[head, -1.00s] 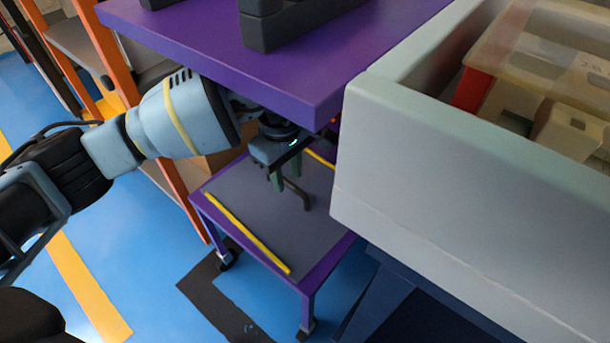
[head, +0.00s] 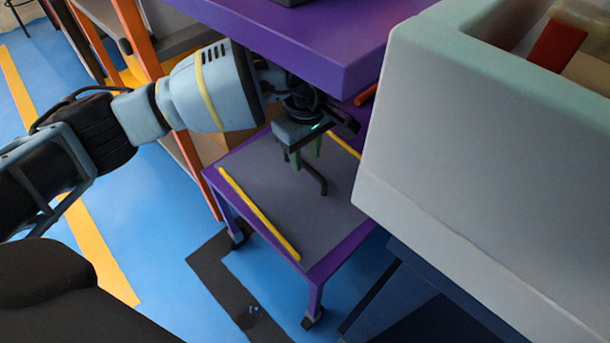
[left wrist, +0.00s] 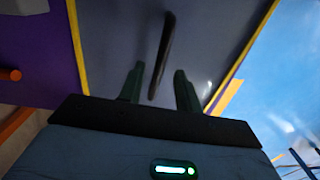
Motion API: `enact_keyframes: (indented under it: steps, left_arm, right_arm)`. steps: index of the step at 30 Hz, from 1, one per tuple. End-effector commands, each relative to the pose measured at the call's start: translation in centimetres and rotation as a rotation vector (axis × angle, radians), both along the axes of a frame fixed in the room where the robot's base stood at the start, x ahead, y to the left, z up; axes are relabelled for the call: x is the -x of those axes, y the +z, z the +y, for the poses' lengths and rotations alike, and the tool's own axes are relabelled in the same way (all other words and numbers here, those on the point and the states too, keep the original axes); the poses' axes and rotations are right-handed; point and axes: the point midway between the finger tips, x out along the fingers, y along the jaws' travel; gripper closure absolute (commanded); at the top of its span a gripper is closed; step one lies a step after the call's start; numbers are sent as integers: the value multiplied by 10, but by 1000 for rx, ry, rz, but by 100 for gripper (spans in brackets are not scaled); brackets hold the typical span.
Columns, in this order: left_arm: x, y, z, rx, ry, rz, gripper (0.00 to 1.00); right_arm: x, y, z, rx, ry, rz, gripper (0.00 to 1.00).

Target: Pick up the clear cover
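A dark bent bar (head: 315,176), shaped like a handle, stands over the grey top of a low purple cart. It also shows in the left wrist view (left wrist: 164,55) as a long dark bar. No clear sheet can be made out around it; only faint glints show on the grey surface, so I cannot tell the cover's outline. My left gripper (head: 306,154) points down over the cart, below the purple table's edge. In the left wrist view its two green fingers (left wrist: 158,69) are apart, with the bar showing between them and not visibly gripped. My right gripper is out of view.
The low cart (head: 262,190) has yellow strips along its sides. A purple table (head: 300,45) overhangs my left gripper. A large pale grey housing (head: 460,170) stands close on the right. An orange post (head: 135,35) stands behind my left arm. Blue floor is open at left.

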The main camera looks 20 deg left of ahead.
Motion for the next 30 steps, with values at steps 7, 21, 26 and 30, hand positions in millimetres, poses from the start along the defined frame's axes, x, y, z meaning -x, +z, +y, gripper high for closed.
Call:
enact_keyframes:
  steps: [7, 21, 26, 30]
  left_arm:
    - [-2, -36, 3, 0, 0, 3, 66]
    - [-2, -39, 3, 0, 0, 1, 91]
    - [-2, -39, 3, 0, 0, 1, 100]
    - [-2, -38, 3, 0, 0, -1, 100]
  right_arm:
    - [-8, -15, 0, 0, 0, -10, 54]
    - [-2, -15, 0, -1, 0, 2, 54]
    - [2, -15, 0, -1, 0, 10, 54]
    - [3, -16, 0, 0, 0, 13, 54]
